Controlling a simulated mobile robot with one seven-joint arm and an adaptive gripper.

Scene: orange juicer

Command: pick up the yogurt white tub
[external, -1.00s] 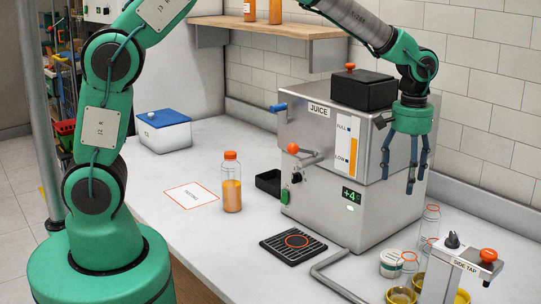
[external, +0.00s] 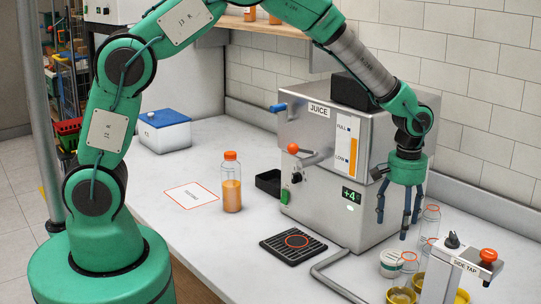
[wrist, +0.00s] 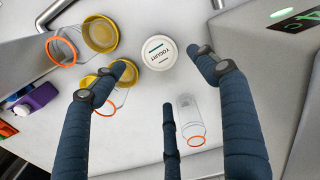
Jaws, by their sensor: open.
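The white yogurt tub (external: 392,264) stands upright on the counter to the right of the juice machine. In the wrist view its round lid reading YOGURT (wrist: 160,52) shows from above, beyond the fingertips and between the two outer fingers. My gripper (external: 401,215) points down above and slightly behind the tub, beside the machine's right side. Its dark blue fingers (wrist: 165,80) are spread and empty. None of them touches the tub in view.
Clear bottles with orange rings (external: 431,218) and yellow cups (external: 401,296) stand close around the tub. The side tap (external: 463,262) is at the right. The juice machine (external: 320,190) is close on the left, with a bent pipe (external: 335,275) in front.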

